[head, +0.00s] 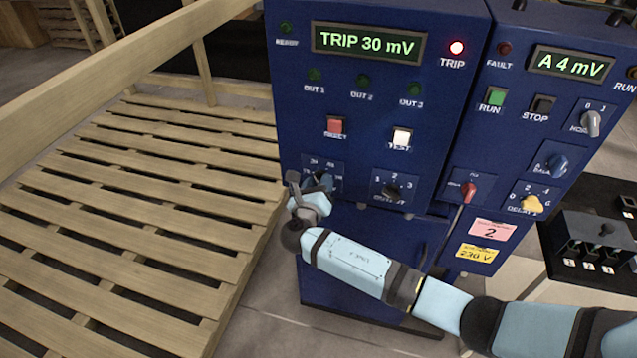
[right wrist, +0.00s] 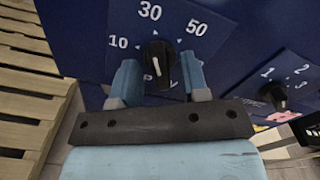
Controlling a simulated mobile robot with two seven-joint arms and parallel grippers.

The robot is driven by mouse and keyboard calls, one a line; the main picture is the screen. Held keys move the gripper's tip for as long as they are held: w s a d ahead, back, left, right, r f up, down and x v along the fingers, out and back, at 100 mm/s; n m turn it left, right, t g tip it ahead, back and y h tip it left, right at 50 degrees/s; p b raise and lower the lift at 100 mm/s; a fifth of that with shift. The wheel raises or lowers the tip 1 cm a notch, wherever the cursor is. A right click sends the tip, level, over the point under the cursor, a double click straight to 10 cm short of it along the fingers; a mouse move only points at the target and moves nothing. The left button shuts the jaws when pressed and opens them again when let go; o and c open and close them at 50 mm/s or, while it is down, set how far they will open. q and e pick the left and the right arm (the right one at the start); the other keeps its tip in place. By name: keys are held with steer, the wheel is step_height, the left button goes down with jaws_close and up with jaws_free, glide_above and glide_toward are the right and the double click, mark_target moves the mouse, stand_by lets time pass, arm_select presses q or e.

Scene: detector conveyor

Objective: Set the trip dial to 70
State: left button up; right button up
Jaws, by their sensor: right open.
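The trip dial is a black knob (right wrist: 157,58) on a dark blue plate, with 10, 30 and 50 marks visible in the right wrist view. Its 70 mark cannot be made out there. In the head view the dial (head: 324,180) is partly hidden by my right gripper (head: 306,190). The display (head: 368,43) reads TRIP 30 mV. In the right wrist view my right gripper (right wrist: 159,76) is open, one finger at each side of the knob, with gaps between. My left gripper is not in view.
The OUTPUT dial (head: 394,190) sits just right of the trip dial. A red TRIP lamp (head: 456,47) is lit. A wooden pallet (head: 130,220) lies at the left.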

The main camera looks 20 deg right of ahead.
jaws_close()
